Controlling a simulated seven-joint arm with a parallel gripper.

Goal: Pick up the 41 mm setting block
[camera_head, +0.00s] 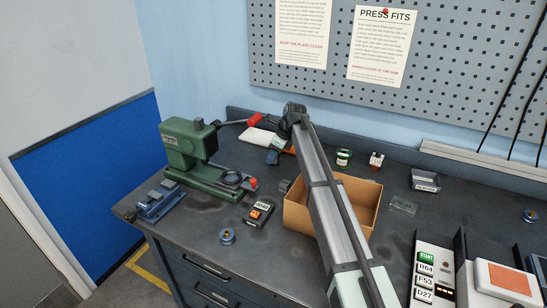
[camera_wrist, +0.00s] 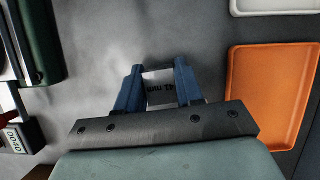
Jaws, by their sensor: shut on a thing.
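The setting block (camera_wrist: 160,92) is pale with "41 mm" printed on it. In the wrist view it sits between the two blue fingers of my gripper (camera_wrist: 156,76), which are shut on its sides. In the head view my gripper (camera_head: 274,150) is at the back of the bench, behind the cardboard box and right of the green press. The block cannot be made out there. I cannot tell whether the block touches the bench or is clear of it.
An orange tray (camera_wrist: 265,95) lies right of my gripper, with a white tray (camera_wrist: 275,6) beyond it. The green press (camera_head: 190,148) stands left. An open cardboard box (camera_head: 297,217) is partly behind my arm. Grey bench surface (camera_wrist: 95,60) is bare left of my fingers.

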